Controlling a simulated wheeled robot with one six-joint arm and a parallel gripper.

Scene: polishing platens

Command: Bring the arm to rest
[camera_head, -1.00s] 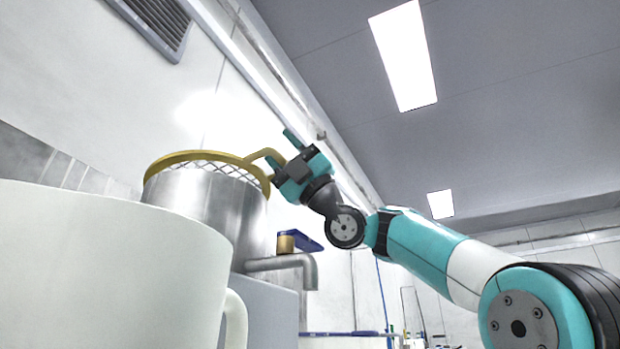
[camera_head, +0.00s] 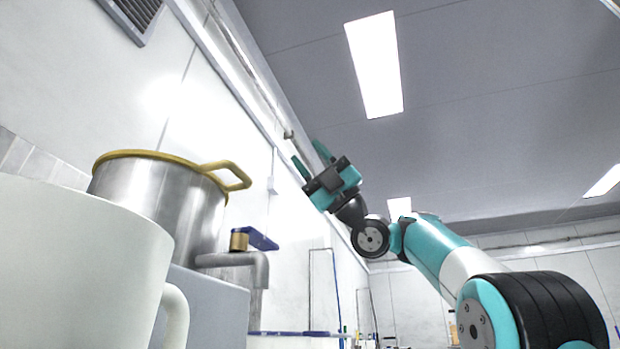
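My gripper (camera_head: 311,160) is raised in the middle of the view, against the wall and ceiling. Its two teal fingers are spread apart with nothing between them. It is up and to the right of a metal pot-like vessel (camera_head: 160,199) with a yellow rim and a yellow loop handle (camera_head: 228,174). There is a clear gap between the fingers and the handle. My arm reaches up to the gripper from the lower right.
A large white mug-shaped vessel (camera_head: 75,270) fills the lower left, close to the camera. A grey pipe spout (camera_head: 245,262) and a brass cylinder with a blue part (camera_head: 240,241) stand beside the metal vessel. The space right of the gripper is free.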

